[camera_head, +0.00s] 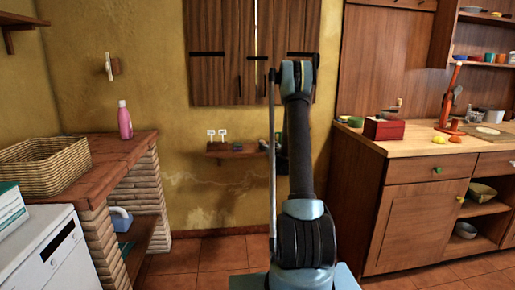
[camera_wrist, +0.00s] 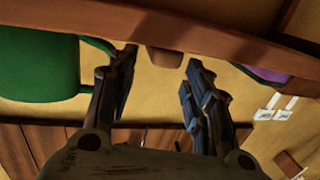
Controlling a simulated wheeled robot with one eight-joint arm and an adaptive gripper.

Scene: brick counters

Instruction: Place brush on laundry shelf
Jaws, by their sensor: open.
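My gripper (camera_wrist: 160,85) is open in the wrist view, its two dark fingers apart with nothing held between them. A small brown object (camera_wrist: 165,58) sits against a wooden shelf (camera_wrist: 200,42), in line with the gap between the fingers; I cannot tell whether it is the brush. The wrist picture seems upside down. In the head view my arm reaches toward a small wall shelf (camera_head: 225,154), and the arm hides my gripper. No brush is clearly recognisable. A wooden lower shelf (camera_head: 140,240) under the brick counter at left may be the laundry shelf; I cannot tell.
A green vessel (camera_wrist: 40,65) and a purple object (camera_wrist: 265,74) flank the fingers. White wall fittings (camera_head: 217,134) are above the small shelf. At left are a basket (camera_head: 45,165), a pink bottle (camera_head: 125,120) and a white appliance (camera_head: 50,255). A wooden counter (camera_head: 400,145) stands right.

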